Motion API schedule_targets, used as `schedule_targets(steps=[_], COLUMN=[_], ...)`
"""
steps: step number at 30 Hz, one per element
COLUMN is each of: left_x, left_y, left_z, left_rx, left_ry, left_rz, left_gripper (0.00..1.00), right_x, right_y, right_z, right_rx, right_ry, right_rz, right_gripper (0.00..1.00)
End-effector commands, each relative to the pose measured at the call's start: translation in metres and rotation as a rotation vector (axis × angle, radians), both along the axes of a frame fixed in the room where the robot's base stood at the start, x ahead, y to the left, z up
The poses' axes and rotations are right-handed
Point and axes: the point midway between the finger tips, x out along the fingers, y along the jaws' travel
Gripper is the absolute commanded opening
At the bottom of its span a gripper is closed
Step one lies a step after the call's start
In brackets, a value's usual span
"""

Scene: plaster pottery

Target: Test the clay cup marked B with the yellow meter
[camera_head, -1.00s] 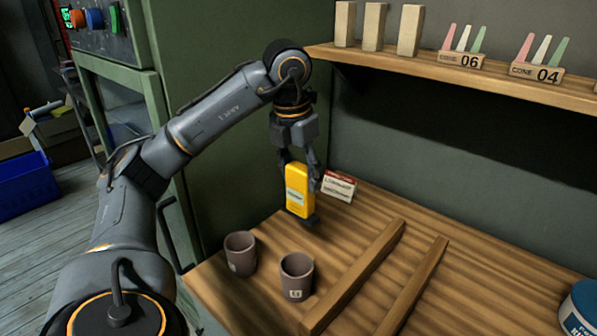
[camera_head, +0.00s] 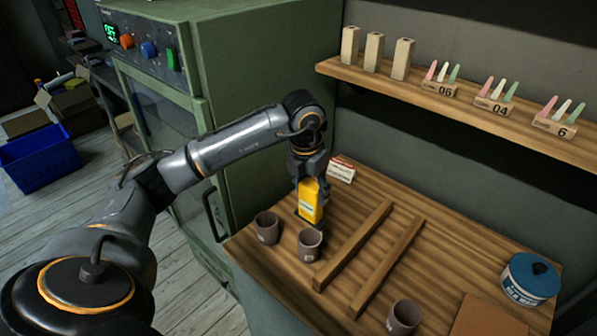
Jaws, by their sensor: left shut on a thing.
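The yellow meter (camera_head: 310,201) is upright in my left gripper (camera_head: 311,183), which is shut on it, just behind two brown clay cups. One cup (camera_head: 267,228) stands at the table's left edge with a pale label on its side. A second cup (camera_head: 309,246) stands to its right, nearer the meter, also with a small pale label. A third cup (camera_head: 404,317) stands at the front, right of the wooden rails, with a small pale mark. The letters are too small to read. I cannot tell whether the meter touches a cup. My right gripper is out of view.
Two wooden rails (camera_head: 387,268) lie on the wooden table (camera_head: 447,240). A red and white card (camera_head: 342,170) stands behind the meter. A blue-lidded tub (camera_head: 529,279) and a brown board (camera_head: 488,317) are at right. A shelf (camera_head: 470,110) runs above; a green kiln (camera_head: 265,110) stands at left.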

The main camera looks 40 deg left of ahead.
Motion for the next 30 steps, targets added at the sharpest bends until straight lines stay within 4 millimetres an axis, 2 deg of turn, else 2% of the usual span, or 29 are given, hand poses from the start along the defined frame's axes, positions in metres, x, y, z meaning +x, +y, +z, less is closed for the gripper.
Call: schedule_targets(steps=[3,10,24,30], left_x=[0.001,0.001,0.001,0.001], left_y=[-0.004,-0.004,-0.004,-0.004], left_z=[0.001,-0.006,-0.051,-0.061], left_rx=[-0.002,-0.001,-0.001,-0.001], left_ry=[-0.001,-0.002,-0.001,-0.002], left_rz=[-0.006,-0.007,-0.006,-0.006], left_gripper=[0.29,0.29,0.29,0.29], right_x=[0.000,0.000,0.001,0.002], right_y=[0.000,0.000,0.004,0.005], right_z=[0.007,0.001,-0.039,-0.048], right_rx=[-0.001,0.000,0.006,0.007], right_ry=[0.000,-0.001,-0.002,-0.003], right_rz=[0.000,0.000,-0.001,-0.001], right_gripper=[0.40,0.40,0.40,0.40])
